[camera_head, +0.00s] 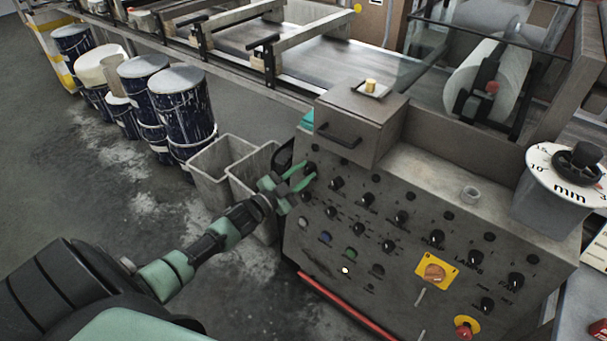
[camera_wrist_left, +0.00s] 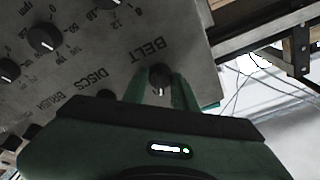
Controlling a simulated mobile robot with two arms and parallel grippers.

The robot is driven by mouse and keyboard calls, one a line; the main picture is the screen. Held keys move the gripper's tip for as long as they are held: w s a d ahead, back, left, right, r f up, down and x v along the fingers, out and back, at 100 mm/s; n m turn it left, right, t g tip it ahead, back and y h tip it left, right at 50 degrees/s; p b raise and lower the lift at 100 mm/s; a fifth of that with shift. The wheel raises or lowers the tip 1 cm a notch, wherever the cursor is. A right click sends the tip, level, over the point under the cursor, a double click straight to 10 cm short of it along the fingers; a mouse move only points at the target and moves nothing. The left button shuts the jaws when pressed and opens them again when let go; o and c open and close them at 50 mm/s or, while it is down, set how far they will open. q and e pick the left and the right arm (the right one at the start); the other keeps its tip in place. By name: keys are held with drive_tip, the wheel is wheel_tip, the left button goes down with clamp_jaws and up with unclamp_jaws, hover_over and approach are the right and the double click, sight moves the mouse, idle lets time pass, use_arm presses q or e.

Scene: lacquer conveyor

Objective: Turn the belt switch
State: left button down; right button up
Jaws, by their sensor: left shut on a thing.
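The belt switch is a small dark knob (camera_wrist_left: 160,76) beside the printed word BELT in the left wrist view. It sits at the upper left of the grey control panel (camera_head: 345,235) in the head view, mostly hidden there by my gripper. My left gripper (camera_head: 304,176) reaches the panel with its green fingers. In the left wrist view the two fingers (camera_wrist_left: 163,92) stand on either side of the knob and are shut on it. The exact angle of the knob is hard to tell. My right gripper is not in view.
Several other black knobs, coloured buttons and a red emergency stop (camera_head: 467,328) cover the panel close by. A drawer box (camera_head: 360,125) sits above the gripper. Grey bins (camera_head: 222,165) and dark paint drums (camera_head: 180,105) stand at left. The floor at left is open.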

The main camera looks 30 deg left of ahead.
use_arm(q)
drive_tip(key=shift+m, duration=0.7)
drive_tip(key=c, duration=1.1)
unclamp_jaws()
drive_tip(key=shift+s, duration=0.1)
drive_tip(key=s, duration=0.3)
drive_tip(key=s+a, duration=0.1)
drive_tip(key=s, duration=0.3)
drive_tip(key=shift+s+a, duration=0.2)
drive_tip(key=shift+s, duration=0.05)
